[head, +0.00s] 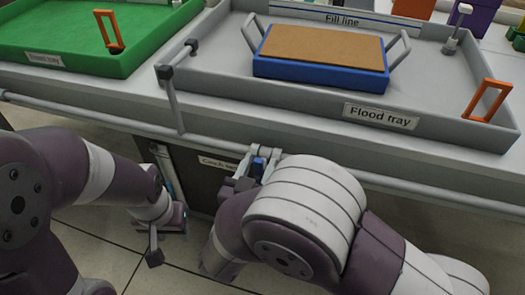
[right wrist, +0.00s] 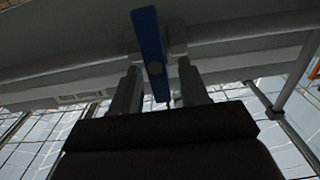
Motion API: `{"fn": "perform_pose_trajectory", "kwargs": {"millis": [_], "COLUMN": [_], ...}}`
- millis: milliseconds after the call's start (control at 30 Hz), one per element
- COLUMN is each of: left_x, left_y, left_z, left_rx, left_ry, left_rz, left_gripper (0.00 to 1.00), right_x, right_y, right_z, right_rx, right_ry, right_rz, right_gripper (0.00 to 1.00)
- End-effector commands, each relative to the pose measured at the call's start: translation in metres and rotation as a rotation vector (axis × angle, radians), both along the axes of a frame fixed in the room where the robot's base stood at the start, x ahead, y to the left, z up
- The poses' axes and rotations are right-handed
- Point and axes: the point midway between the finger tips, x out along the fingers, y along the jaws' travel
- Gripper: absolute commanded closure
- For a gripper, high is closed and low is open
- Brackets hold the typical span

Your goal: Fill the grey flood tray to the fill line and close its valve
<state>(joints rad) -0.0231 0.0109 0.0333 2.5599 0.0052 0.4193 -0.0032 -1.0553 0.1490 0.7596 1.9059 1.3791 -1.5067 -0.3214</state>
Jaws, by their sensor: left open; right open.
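The grey flood tray (head: 345,95) stands on the bench with its label on the front wall. A "Fill line" label (head: 342,20) shows at its back; I cannot make out any water in it. A blue valve lever (right wrist: 150,45) lies between the two spread fingers of my right gripper (right wrist: 160,90) in the right wrist view. In the head view my right gripper (head: 258,163) is below the tray's front edge, with the blue lever between its fingers. It is open, and contact is not clear. My left gripper (head: 168,222) is open, low in front of the bench, apart from the tray.
A blue planter with a brown top (head: 320,48) and grey side handles sits inside the flood tray. A green tray (head: 95,50) stands to the left. Purple and orange containers are at the back right.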

Motion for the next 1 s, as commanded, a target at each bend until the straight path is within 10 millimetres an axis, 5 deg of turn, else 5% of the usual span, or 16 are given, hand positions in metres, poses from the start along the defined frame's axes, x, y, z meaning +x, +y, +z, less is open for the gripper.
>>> {"fn": "perform_pose_trajectory", "kwargs": {"millis": [333,500,767,1000], "left_x": [0.000,0.000,0.000,0.000], "left_y": [0.000,0.000,0.000,0.000], "left_z": [0.000,0.000,0.006,0.035], "left_rx": [0.000,0.000,0.000,0.000], "left_ry": [0.000,0.000,0.000,0.000], "left_rz": [0.000,0.000,0.000,0.000], "left_gripper": [0.55,0.55,0.55,0.55], "right_x": [-0.002,-0.002,-0.002,-0.001], "right_y": [0.000,0.000,0.000,0.003], "right_z": [0.000,0.000,0.002,0.007], "right_rx": [0.000,0.000,-0.017,-0.125], "right_ry": [0.000,0.000,0.007,0.044], "right_rz": [-0.001,-0.001,-0.001,0.000], "right_gripper": [0.55,1.00,1.00,1.00]}}
